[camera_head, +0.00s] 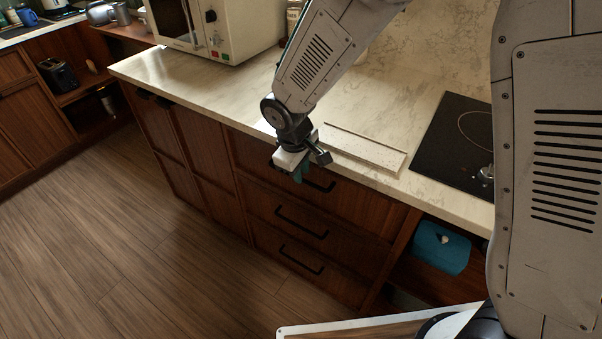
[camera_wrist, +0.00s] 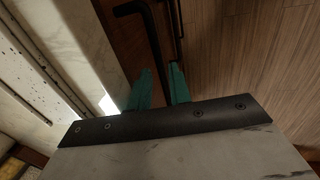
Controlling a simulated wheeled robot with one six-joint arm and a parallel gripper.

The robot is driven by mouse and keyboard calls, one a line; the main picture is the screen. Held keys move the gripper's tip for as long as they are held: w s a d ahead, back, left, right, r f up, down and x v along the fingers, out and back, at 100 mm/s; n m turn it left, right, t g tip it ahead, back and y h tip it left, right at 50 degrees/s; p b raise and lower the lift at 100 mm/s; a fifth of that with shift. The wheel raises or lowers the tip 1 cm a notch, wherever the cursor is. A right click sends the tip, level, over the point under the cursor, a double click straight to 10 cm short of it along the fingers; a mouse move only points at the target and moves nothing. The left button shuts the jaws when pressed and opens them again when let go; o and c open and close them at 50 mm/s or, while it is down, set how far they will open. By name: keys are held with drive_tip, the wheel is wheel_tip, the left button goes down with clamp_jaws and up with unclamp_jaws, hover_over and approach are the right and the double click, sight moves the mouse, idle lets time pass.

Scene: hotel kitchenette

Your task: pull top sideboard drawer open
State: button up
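The sideboard's top drawer (camera_head: 258,160) is a dark wood front just under the pale marble worktop. It looks flush with the fronts below it. Its black bar handle (camera_head: 322,185) is partly hidden by my gripper (camera_head: 298,174), which reaches down in front of the drawer. In the wrist view the two teal fingers of my gripper (camera_wrist: 160,85) stand close together on either side of the black handle (camera_wrist: 153,45). Little gap shows between the fingers and the bar, so the gripper looks shut on it.
Two lower drawers with black handles (camera_head: 301,222) are below. A microwave (camera_head: 215,28), a pale flat strip (camera_head: 365,149) and a black hob (camera_head: 455,145) are on the worktop (camera_head: 235,95). A blue item (camera_head: 440,248) sits in an open shelf at right. The wooden floor (camera_head: 110,240) in front is clear.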

drive_tip(key=shift+w+d+f, duration=0.1)
drive_tip(key=shift+w+f, duration=0.05)
drive_tip(key=shift+f, duration=0.8)
clamp_jaws()
